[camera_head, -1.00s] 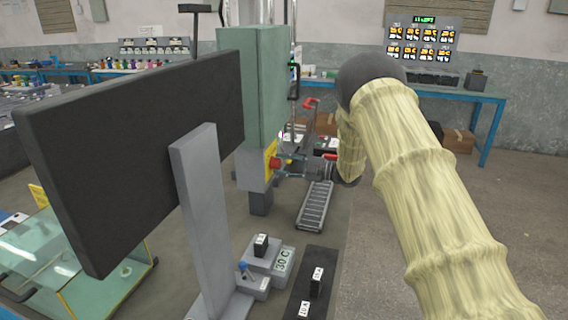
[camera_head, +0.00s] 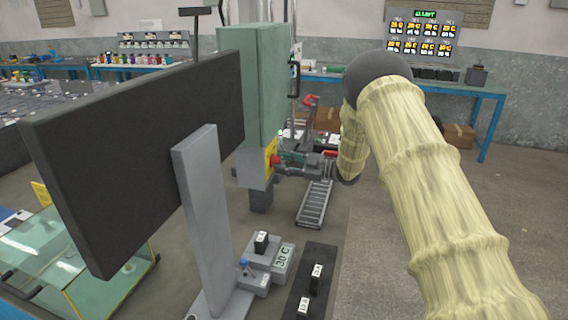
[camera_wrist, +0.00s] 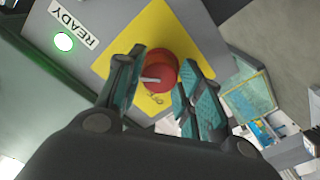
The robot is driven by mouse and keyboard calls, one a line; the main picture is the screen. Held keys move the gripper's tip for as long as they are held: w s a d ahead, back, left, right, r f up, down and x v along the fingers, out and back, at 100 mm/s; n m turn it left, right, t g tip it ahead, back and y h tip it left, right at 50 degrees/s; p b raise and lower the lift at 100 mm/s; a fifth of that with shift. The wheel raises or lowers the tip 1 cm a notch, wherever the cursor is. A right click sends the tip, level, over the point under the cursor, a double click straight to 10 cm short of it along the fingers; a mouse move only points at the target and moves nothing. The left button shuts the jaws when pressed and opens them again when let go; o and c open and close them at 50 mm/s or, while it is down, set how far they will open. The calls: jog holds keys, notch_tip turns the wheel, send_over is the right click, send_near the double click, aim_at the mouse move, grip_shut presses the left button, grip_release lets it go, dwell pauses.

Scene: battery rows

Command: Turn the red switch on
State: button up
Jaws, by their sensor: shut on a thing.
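The red switch (camera_wrist: 158,68) is a round red knob with a pale bar across it, on a yellow plate (camera_wrist: 157,24) in the wrist view. It also shows small on the side of the green-grey cabinet in the head view (camera_head: 274,160). My gripper (camera_wrist: 160,78) has its two teal-padded fingers on either side of the knob and is shut on it. In the head view my gripper (camera_head: 286,160) reaches the knob from the right. The knob's exact angle is hard to read, and lettering on the plate is partly hidden.
A green lamp (camera_wrist: 64,41) glows beside a READY label (camera_wrist: 74,22). A large dark panel (camera_head: 130,150) stands left of the cabinet (camera_head: 252,85). A roller rack (camera_head: 315,203) lies below my gripper. A dark mat (camera_head: 325,258) with black blocks lies in front.

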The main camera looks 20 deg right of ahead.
jog(key=o, duration=1)
jog(key=v, duration=1.2)
jog(key=shift+d, duration=0.1)
